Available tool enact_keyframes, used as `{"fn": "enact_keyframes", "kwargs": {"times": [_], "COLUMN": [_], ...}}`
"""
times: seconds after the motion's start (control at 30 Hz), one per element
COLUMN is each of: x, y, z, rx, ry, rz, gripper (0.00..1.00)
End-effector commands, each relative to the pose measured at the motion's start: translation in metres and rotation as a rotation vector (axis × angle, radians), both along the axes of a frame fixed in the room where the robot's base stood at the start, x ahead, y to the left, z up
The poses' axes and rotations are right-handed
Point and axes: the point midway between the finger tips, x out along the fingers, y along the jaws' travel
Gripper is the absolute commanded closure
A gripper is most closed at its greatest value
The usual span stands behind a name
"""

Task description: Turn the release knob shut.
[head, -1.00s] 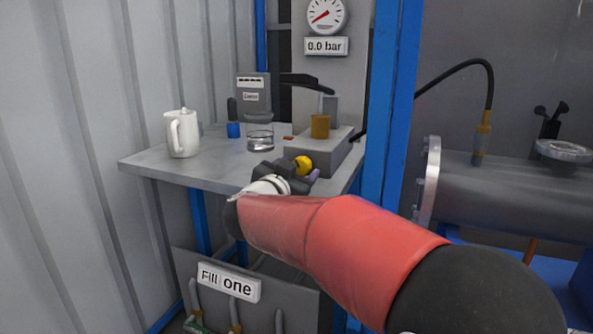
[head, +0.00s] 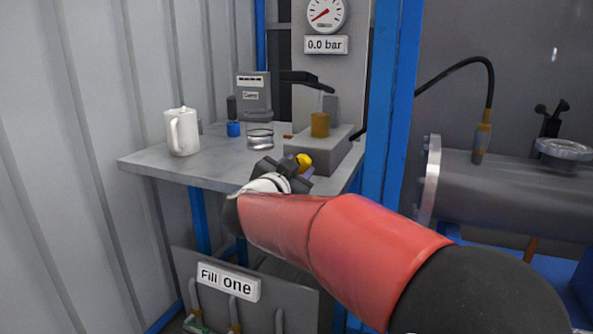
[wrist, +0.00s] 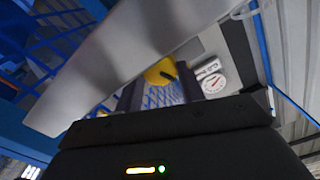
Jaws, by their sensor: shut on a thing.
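The release knob is a round yellow knob (head: 304,160) on the front of a grey block-shaped pump body (head: 330,158) on the table. My gripper (head: 295,164) is at the knob and shut on it, at the table's front edge. In the wrist view the yellow knob (wrist: 160,72) shows between the dark fingers, with a dark mark across its face. My gripper and hand hide part of the knob in the head view. A gauge (head: 323,13) above reads near zero, with a sign saying 0.0 bar.
A white jug (head: 181,132), a glass dish (head: 260,138) and a blue-capped item (head: 233,129) stand on the grey table (head: 150,165). A pump lever (head: 305,80) overhangs the block. A blue post (head: 393,120) rises close to the right.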

Motion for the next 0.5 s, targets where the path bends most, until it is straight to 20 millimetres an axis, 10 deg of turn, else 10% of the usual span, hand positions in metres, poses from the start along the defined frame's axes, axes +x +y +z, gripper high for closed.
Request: {"fn": "enact_keyframes", "kwargs": {"times": [0.5], "x": [-0.0005], "y": [-0.0011], "z": [-0.0017], "rx": [0.297], "ry": [-0.107], "rz": [-0.001], "gripper": [0.84]}}
